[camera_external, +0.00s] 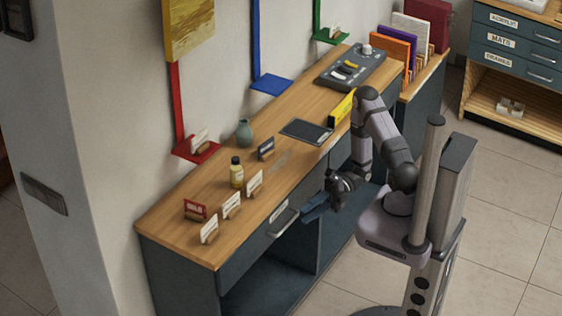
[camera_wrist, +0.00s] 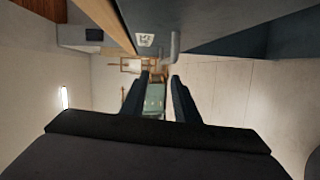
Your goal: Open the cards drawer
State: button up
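A dark blue-grey drawer front (camera_external: 262,240) with a metal bar handle (camera_external: 283,222) sits under the near part of the wooden counter. The drawer looks closed. Which drawer is the cards drawer I cannot read. In the wrist view, a drawer handle (camera_wrist: 173,47) and a small white label (camera_wrist: 146,40) with unreadable text show at the top, beyond the fingertips. My gripper (camera_external: 310,212) is in front of the counter, just right of the handle and apart from it. In the wrist view my gripper (camera_wrist: 160,80) has its two fingers apart with nothing between them.
The counter top (camera_external: 180,215) bears several small card stands, a bottle (camera_external: 237,172), a vase (camera_external: 244,133) and a dark tablet (camera_external: 306,131). Open shelf space lies below the drawer. A separate cabinet (camera_external: 515,45) stands at the far right. The floor right of my base is clear.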

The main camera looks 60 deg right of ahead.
aim_at(290, 221)
jog(key=shift+w+d+f+m+t, duration=0.45)
jog(key=shift+w+f+m+t, duration=0.3)
jog(key=shift+m, duration=0.45)
jog(key=shift+a, duration=0.1)
jog(key=shift+x, duration=3.55)
grip_shut()
